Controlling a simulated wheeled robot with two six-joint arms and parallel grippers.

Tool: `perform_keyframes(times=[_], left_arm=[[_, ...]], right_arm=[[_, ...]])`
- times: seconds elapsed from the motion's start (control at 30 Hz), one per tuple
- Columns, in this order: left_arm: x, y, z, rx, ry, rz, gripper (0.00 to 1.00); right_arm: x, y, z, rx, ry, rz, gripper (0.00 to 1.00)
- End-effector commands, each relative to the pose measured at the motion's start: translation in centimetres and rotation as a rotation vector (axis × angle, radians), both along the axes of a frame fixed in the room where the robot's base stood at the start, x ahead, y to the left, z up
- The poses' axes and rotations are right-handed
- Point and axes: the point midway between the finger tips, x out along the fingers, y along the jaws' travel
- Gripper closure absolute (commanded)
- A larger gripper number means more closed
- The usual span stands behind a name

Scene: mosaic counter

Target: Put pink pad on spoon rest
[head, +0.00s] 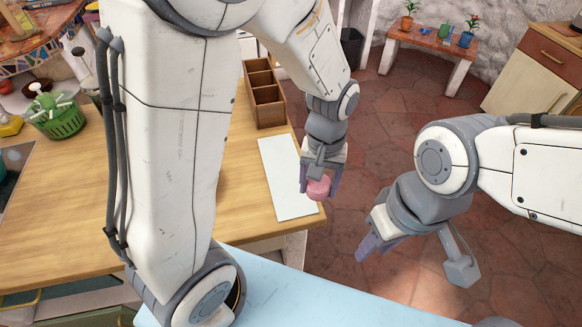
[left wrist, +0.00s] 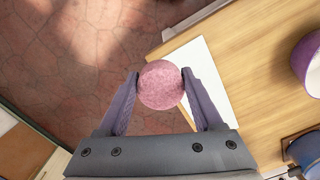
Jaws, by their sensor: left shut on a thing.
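My left gripper (head: 320,188) is shut on the pink pad (head: 319,189), a small round disc, and holds it by its sides between the fingertips. In the left wrist view the pink pad (left wrist: 161,85) sits between the purple fingers, in front of the counter's edge with red floor behind. A flat white rectangular piece (head: 287,178) lies on the wooden counter just left of the pad. I cannot tell whether it is the spoon rest; nothing else is clearly one. My right gripper (head: 378,240) hangs over the floor to the right, its fingers partly hidden.
A wooden compartment box (head: 263,95) stands on the counter (head: 105,205) behind the white piece. A green basket (head: 58,120) is at the far left. A purple bowl (left wrist: 309,64) shows at the right of the left wrist view. My left arm hides much of the counter.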

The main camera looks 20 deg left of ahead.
Motion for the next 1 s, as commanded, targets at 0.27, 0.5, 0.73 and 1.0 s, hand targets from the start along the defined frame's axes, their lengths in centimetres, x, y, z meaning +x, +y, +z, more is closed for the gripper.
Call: perform_keyframes(times=[0.27, 0.5, 0.73, 1.0], left_arm=[[3.5, 5.4, -3.7, 0.002, 0.007, 0.008, 0.85], [5.5, 8.3, -5.9, 0.001, 0.002, 0.001, 0.85], [5.6, 8.6, -8.0, 0.001, 0.006, -0.002, 0.85], [5.8, 8.5, -10.2, 0.0, 0.0, -0.001, 0.85]], right_arm=[[0.0, 0.0, 1.5, 0.0, 0.0, -0.001, 0.62], [0.0, 0.0, 2.2, 0.0, 0.0, -0.001, 0.62], [0.0, 0.0, 2.8, 0.0, 0.0, -0.001, 0.62], [0.0, 0.0, 3.2, 0.0, 0.0, -0.002, 0.62]])
